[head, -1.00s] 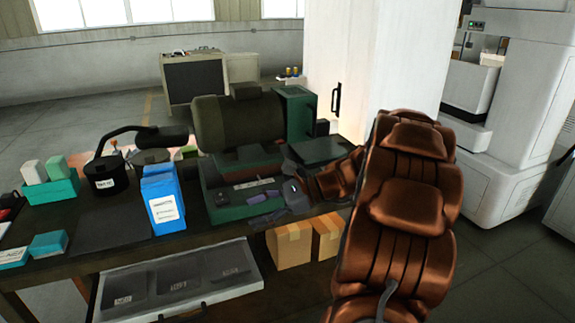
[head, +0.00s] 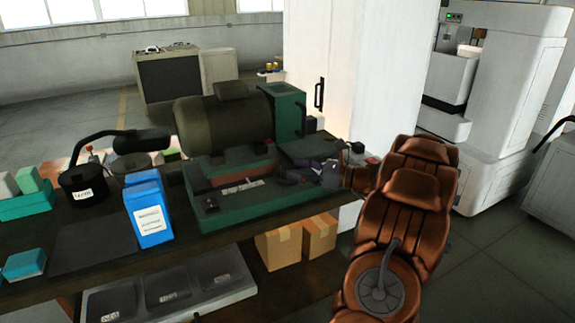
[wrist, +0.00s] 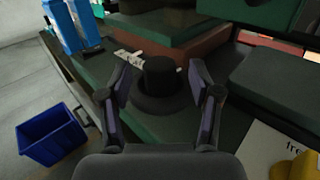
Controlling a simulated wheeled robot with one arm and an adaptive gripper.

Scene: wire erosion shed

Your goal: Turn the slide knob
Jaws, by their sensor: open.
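The slide knob (wrist: 160,76) is a dark upright cylinder on a wider round base, in the middle of the wrist view. It stands on the green machine bed (wrist: 112,98). My gripper (wrist: 158,88) is open, with one finger on each side of the knob. Gaps show between the knob and both fingers, and the gripper holds nothing. In the head view my gripper (head: 308,174) is at the right part of the green machine (head: 240,208), below its motor (head: 222,122). I cannot pick out the knob clearly there among the dark fingers.
A white scale strip (wrist: 130,60) lies left of the knob. A dark green block (wrist: 280,92) is close to the right finger. A blue package (head: 150,212) stands on the bench left of the machine. A blue bin (wrist: 52,135) is on the floor.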

